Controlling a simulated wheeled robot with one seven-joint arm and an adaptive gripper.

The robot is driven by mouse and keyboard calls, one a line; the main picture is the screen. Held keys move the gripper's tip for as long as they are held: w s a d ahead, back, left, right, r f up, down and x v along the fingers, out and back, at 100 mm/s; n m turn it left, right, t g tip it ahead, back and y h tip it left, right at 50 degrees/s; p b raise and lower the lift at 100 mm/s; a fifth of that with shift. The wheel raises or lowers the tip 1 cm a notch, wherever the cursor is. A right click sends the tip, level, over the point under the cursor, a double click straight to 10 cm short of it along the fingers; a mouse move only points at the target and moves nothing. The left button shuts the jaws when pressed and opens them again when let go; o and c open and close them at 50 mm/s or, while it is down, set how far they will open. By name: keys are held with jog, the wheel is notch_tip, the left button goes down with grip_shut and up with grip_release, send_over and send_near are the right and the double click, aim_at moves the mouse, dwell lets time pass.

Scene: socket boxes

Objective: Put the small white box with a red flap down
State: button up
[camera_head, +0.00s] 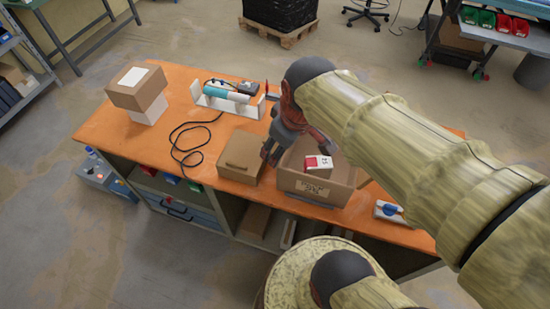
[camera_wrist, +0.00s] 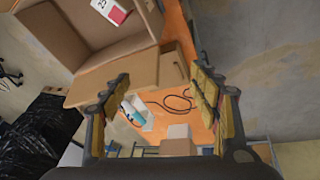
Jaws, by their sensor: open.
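The small white box with a red flap (camera_head: 318,164) is inside the open cardboard carton (camera_head: 318,190) on the orange workbench. It also shows at the top of the wrist view (camera_wrist: 112,10), with the carton's walls (camera_wrist: 62,40) around it. My gripper (camera_head: 296,148) is above the bench by the carton's left side. Its two fingers are spread wide with nothing between them in the wrist view (camera_wrist: 160,84). The gripper is apart from the white box. The box's underside is hidden.
A closed brown box (camera_head: 240,158) stands just left of the carton. A black cable (camera_head: 188,140), a white holder with a cyan cylinder (camera_head: 228,98) and stacked boxes (camera_head: 137,92) are farther left. A small white-and-blue item (camera_head: 390,211) lies right. The bench's front-left has bare room.

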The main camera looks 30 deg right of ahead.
jog(key=s+a+r+m+t, duration=0.1)
jog(key=s+a+r+m, duration=0.2)
jog(key=s+a, duration=0.2)
jog(key=shift+a+r+m+t+y, duration=0.2)
jog(key=shift+m+t+y, duration=0.1)
jog(key=shift+m, duration=0.1)
jog(key=shift+w, duration=0.1)
